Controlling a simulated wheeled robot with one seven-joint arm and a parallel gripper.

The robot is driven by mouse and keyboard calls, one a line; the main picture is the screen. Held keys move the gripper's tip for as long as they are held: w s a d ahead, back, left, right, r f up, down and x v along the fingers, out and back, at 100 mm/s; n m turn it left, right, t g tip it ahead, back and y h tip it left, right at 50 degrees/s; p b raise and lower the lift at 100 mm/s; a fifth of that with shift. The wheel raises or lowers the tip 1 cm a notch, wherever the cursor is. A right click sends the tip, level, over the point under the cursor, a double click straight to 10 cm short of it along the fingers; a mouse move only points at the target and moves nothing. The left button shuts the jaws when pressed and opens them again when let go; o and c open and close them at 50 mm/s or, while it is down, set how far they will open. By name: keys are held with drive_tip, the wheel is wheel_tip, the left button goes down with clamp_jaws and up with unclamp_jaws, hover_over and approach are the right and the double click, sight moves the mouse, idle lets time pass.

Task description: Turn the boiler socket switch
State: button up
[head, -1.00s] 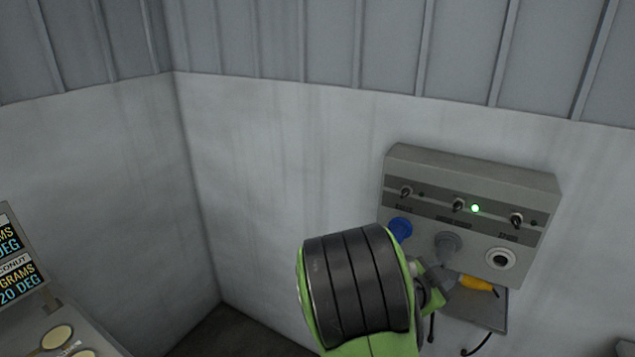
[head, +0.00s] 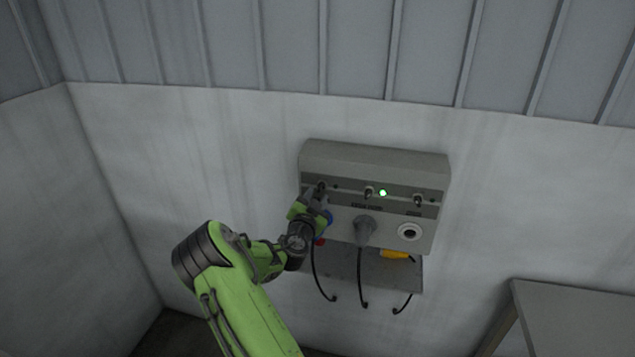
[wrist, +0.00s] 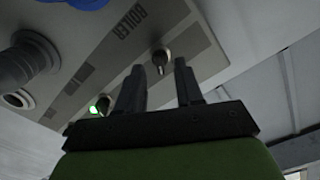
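The grey socket panel (head: 372,163) is on the wall and has three switches in a row. The boiler switch (wrist: 161,58) is the left one, close to the BOILER label (wrist: 126,24) in the wrist view. It is a small dark knob and shows just beyond the gap between my fingertips. My gripper (wrist: 160,68) is open; I see no clear contact with the knob. In the head view my gripper (head: 319,194) is at the panel's left end and partly covers this switch and the blue plug (head: 329,217).
A green lamp (head: 383,193) glows beside the middle switch (head: 368,192). The right switch (head: 418,200) is clear of me. A grey plug (head: 364,231) and an empty round socket (head: 409,232) are below. A grey table (head: 570,318) stands at lower right.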

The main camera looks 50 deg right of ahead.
sight(319, 190)
drive_tip(key=x, duration=0.2)
drive_tip(key=shift+d+r+p, duration=0.15)
drive_tip(key=shift+d+p, duration=0.15)
drive_tip(key=shift+p, duration=0.05)
drive_tip(key=shift+w+d, duration=0.15)
drive_tip(key=shift+d, duration=0.05)
clamp_jaws()
drive_tip(key=shift+f, duration=0.2)
drive_tip(key=shift+n+b, duration=0.3)
drive_tip(key=shift+b, duration=0.2)
drive_tip(key=shift+f+n+b, duration=0.1)
drive_tip(key=shift+n+b, duration=0.8)
drive_tip(key=shift+b, duration=0.1)
drive_tip(key=n+b, duration=0.2)
drive_tip(key=n, duration=0.1)
drive_tip(key=shift+n, duration=0.3)
drive_tip(key=n+b, duration=0.2)
drive_tip(key=n, duration=0.3)
drive_tip(key=shift+n, duration=0.4)
